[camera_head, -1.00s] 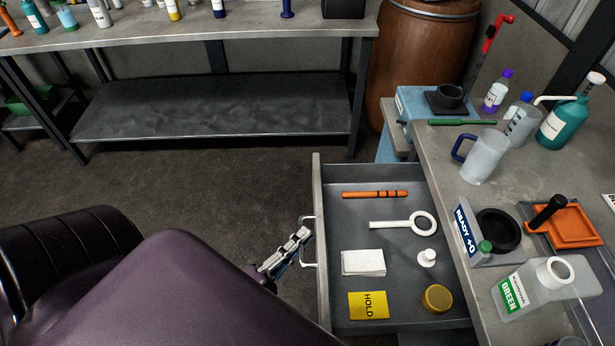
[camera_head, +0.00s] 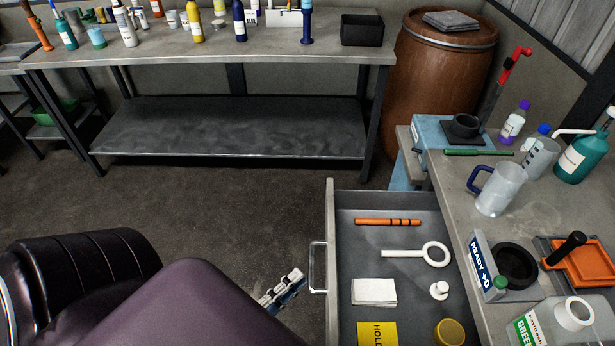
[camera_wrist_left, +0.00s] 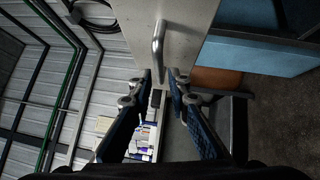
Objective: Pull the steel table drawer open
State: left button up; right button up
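The steel table drawer (camera_head: 332,225) stands pulled out from the table at right, its inside in full view. Its metal bar handle (camera_head: 318,268) is on the drawer's left-hand front face. My left gripper (camera_head: 286,288) is just left of the handle, apart from it, partly hidden by my purple arm. In the left wrist view the handle (camera_wrist_left: 158,45) shows ahead of the two fingertips of my left gripper (camera_wrist_left: 163,84). The fingers are apart with nothing between them. My right gripper is not in view.
The drawer holds an orange stick (camera_head: 388,221), a white ring tool (camera_head: 436,254), white cloth (camera_head: 374,291), a yellow HOLD card (camera_head: 377,334) and a yellow lid (camera_head: 449,332). Bottles and a jug (camera_head: 499,190) stand on the table. The floor left of the drawer is clear.

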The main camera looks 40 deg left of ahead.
pick_arm(q)
jog(key=s+a, duration=0.1)
jog(key=s, duration=0.5)
jog(key=shift+f, duration=0.4)
